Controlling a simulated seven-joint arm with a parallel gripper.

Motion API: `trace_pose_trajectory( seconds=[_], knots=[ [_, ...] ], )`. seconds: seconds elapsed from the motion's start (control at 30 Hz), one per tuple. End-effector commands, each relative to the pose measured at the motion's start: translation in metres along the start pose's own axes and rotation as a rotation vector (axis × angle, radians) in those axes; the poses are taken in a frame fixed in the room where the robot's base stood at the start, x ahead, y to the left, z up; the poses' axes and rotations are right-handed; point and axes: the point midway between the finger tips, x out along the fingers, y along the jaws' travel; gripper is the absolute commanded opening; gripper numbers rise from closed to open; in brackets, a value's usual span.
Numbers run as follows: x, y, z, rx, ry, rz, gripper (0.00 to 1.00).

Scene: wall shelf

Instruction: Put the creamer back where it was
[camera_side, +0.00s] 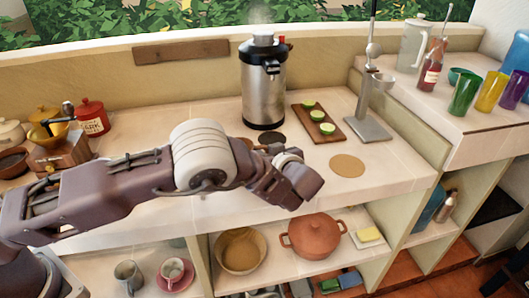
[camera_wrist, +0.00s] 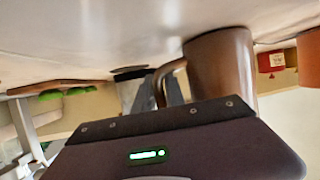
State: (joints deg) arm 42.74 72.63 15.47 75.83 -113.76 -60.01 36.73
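A brown creamer (camera_wrist: 222,65) with a loop handle shows in the wrist view, where the picture is upside down with the counter at the top. My gripper (camera_wrist: 160,92) is at the handle side. Its grey fingers show partly beside the handle, behind my dark wrist housing; whether they are closed on it is unclear. The creamer's base is close to the counter, and I cannot tell whether it touches. In the side view my gripper (camera_side: 268,147) is mostly hidden behind my wrist, low over the counter (camera_side: 215,215), and I cannot make out the creamer there.
A steel urn (camera_side: 263,85) steams behind my gripper. A dark disc (camera_side: 271,138) lies before it. A board with cut limes (camera_side: 319,124), a press (camera_side: 368,129) and a bare round cork mat (camera_side: 347,165) are to the right. Red canister (camera_side: 92,117) and pots stand left.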

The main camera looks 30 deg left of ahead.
Motion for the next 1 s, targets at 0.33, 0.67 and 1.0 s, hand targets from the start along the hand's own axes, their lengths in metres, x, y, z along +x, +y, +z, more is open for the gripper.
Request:
trace_pose_trajectory(
  seconds=[0.33, 0.67, 1.0],
  knots=[
    [0.0, 0.0, -0.001, 0.0, 0.0, 0.0, 0.33],
    [-0.064, 0.001, -0.003, -0.001, -0.002, 0.003, 0.33],
    [-0.12, 0.0, -0.003, 0.001, 0.0, 0.0, 0.33]
  ],
)
